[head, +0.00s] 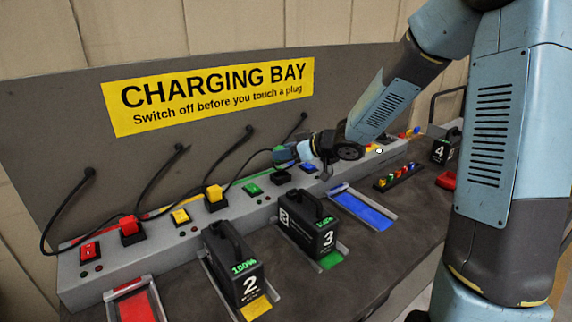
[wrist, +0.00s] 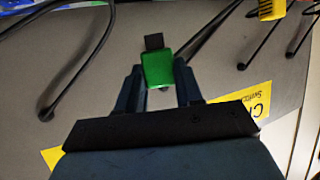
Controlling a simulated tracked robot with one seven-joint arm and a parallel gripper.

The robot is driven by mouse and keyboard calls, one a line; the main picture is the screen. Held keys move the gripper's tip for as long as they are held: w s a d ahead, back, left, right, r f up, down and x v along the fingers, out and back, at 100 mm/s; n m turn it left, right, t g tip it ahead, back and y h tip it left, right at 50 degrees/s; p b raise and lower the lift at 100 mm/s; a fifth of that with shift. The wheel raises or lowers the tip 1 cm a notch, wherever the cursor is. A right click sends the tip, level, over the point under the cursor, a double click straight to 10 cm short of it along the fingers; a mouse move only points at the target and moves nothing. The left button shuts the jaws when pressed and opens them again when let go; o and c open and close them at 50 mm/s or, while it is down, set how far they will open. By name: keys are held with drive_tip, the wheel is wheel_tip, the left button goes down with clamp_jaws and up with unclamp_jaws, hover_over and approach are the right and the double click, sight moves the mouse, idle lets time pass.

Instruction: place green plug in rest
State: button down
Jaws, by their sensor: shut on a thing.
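The green plug (wrist: 158,69) is between the two dark fingers of my gripper (wrist: 161,78) in the wrist view, with its black end pointing away from the palm. In the head view my gripper (head: 287,155) is above the panel shelf, in the air near the green switch (head: 252,189); the plug is mostly hidden there by the fingers. A black socket block (head: 280,177) right of the green switch has no plug in it. I cannot tell for sure which part is the rest.
A red plug (head: 129,225) and a yellow plug (head: 214,193) sit in black blocks to the left. Battery 2 (head: 228,262) and battery 3 (head: 308,232) stand in front of the shelf. A blue bay (head: 363,210) is empty. Cables hang along the back panel.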

drive_tip(key=shift+w+f, duration=0.75)
drive_tip(key=shift+f, duration=0.1)
drive_tip(key=shift+w+f, duration=0.1)
drive_tip(key=shift+f, duration=1.5)
drive_tip(key=shift+f, duration=0.5)
drive_tip(key=c, duration=0.7)
unclamp_jaws()
drive_tip(key=shift+c, duration=0.2)
